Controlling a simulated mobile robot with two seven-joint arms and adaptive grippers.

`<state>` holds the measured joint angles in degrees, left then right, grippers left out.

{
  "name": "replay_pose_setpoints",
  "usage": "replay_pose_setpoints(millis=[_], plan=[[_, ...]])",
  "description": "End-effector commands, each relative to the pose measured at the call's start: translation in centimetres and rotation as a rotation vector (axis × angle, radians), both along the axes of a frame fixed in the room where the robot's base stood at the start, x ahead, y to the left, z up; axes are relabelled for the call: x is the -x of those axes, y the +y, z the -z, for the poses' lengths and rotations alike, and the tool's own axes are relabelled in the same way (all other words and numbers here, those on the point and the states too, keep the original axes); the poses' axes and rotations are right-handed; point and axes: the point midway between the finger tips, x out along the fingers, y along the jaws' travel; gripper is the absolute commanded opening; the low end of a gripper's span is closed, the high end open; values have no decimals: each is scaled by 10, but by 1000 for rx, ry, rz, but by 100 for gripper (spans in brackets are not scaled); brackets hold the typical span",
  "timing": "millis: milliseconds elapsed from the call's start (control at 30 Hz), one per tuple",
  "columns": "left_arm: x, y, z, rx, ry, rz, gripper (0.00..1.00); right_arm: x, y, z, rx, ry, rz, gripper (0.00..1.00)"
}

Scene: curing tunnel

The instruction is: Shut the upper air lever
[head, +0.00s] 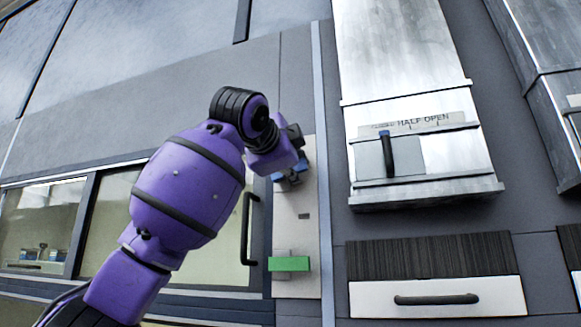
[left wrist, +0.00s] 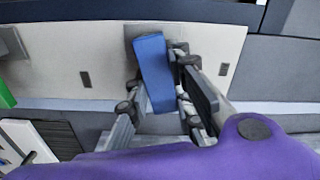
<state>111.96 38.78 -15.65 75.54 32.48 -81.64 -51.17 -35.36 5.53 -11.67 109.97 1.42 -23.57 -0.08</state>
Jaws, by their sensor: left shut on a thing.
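The upper air lever is a blue bar (left wrist: 155,75) on a grey mount, fixed to a pale narrow panel (head: 296,232). In the head view only small blue parts of it (head: 290,181) show, behind my left gripper (head: 293,158). In the left wrist view my left gripper (left wrist: 160,105) has its fingers on both sides of the blue bar and is shut on it. Lower on the same panel a green lever (head: 289,264) lies level; its edge also shows at the left of the wrist view (left wrist: 5,95). My right gripper is not in view.
Right of the panel stands a metal hood (head: 450,157) with a dark handle and a "HALF OPEN" label. Below it is a drawer (head: 440,297) with a dark handle. Left of the panel is a glazed door with a dark upright handle (head: 246,230), close to my arm.

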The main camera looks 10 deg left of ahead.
Motion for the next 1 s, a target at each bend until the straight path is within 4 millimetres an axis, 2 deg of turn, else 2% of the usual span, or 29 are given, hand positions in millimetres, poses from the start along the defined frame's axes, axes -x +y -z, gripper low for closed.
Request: replay_pose_setpoints(millis=[400, 1000], plan=[[-1, -2, 11, -215, -35, 3, 0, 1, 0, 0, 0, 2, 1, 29], [-1, -3, 14, -258, -41, 4, 0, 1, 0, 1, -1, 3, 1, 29]])
